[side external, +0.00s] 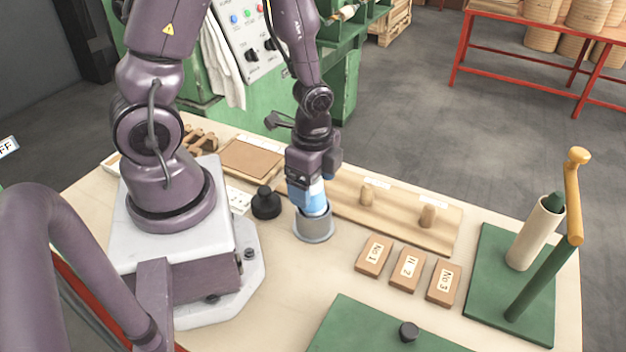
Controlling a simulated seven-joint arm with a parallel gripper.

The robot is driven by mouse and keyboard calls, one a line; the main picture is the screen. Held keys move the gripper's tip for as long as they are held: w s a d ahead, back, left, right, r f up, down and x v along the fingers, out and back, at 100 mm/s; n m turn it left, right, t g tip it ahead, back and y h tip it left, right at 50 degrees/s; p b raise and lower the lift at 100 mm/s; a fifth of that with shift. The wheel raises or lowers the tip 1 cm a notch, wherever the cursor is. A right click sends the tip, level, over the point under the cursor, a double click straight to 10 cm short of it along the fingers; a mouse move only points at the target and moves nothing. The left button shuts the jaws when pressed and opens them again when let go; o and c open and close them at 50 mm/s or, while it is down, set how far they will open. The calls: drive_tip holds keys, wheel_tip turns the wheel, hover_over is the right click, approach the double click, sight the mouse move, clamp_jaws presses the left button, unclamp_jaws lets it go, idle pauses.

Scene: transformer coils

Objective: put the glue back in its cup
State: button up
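The glue (313,203), a blue bottle with a pale upper part, stands with its lower end inside the mouth of a grey round cup (314,228). The cup is on the light table just right of my arm's base. My gripper (307,183) points down over the cup, its fingers around the upper part of the glue. The fingertips are dark and partly hidden, so I cannot see whether they press on the bottle. The bottom of the glue is hidden by the cup wall, so I cannot tell how deep it sits.
A black knobbed object (266,203) is close left of the cup. A wooden board with pegs (395,207) lies behind right. Labelled blocks (408,270) lie to the right. A green base (490,300) with a post and a pale roll is far right. A green mat (365,330) is in front.

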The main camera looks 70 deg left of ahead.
drive_tip(key=shift+r, duration=0.1)
wheel_tip(320, 180, up, 13)
idle(0.6)
idle(0.8)
drive_tip(key=s+d+r+n+t, duration=0.1)
drive_tip(key=d+r+n+t, duration=0.1)
drive_tip(key=r+n, duration=0.3)
drive_tip(key=s+d+r+n+t, duration=0.2)
drive_tip(key=r+n+t, duration=0.1)
drive_tip(key=r+n, duration=0.2)
wheel_tip(320, 180, up, 2)
drive_tip(key=shift+r+t, duration=0.1)
drive_tip(key=shift+t, duration=0.2)
